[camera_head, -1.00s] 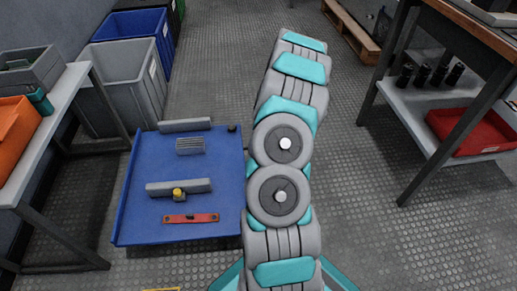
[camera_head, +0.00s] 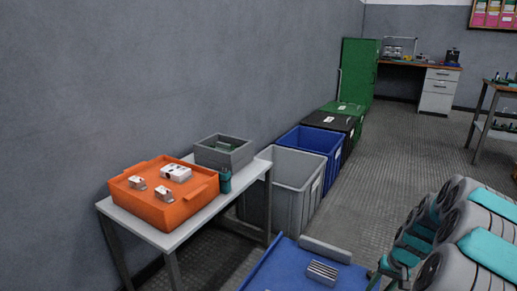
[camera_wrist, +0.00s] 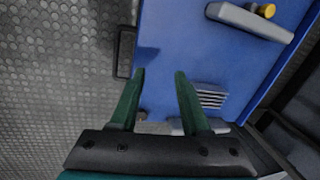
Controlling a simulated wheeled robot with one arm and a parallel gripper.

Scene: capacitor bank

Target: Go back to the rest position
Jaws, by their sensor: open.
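My gripper (camera_wrist: 159,74) is open and empty in the wrist view, its two green fingers pointing at the blue tray surface (camera_wrist: 165,30). Nothing is between the fingertips. A grey finned block (camera_wrist: 210,97) lies on the blue surface just right of the right finger. A grey bar with a yellow knob (camera_wrist: 250,20) lies further up on the right. In the head view, my arm fills the lower right corner, beside the blue tray (camera_head: 272,270), which is cut off by the bottom edge. The finned block (camera_head: 322,272) also shows there.
A grey table (camera_head: 185,232) at left carries an orange tray (camera_head: 155,205) and a grey box (camera_head: 223,155). Grey (camera_head: 280,190), blue (camera_head: 310,147), black and green bins line the wall. A workbench (camera_head: 420,66) stands at the back. The floor right of the bins is clear.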

